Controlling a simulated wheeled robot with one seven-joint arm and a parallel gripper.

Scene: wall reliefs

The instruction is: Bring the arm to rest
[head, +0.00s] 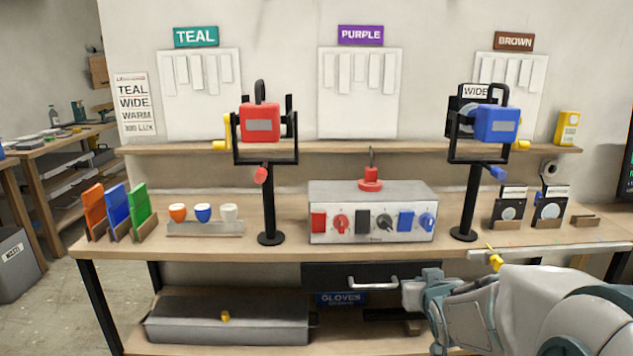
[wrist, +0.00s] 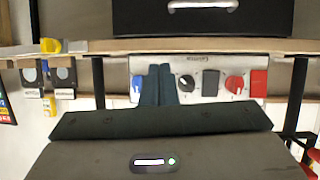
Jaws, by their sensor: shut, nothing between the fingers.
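My gripper (wrist: 160,85) shows in the wrist view as two dark fingers side by side, closed together with nothing between them. They overlap the picture of the grey control box (wrist: 215,72), which appears upside down there; I see no clear contact. In the head view my arm (head: 540,305) reaches in from the lower right, its wrist end low in front of the bench, near the right end of the drawer handle (head: 372,283). The fingertips are hard to make out in that view.
The bench (head: 170,247) carries the control box (head: 330,195), a red lamp (head: 260,123) and a blue lamp (head: 497,125) on black stands, and coloured panels (head: 117,208). The dark drawer (head: 325,272) is under the top; a grey case (head: 230,322) lies below. Open floor is at left.

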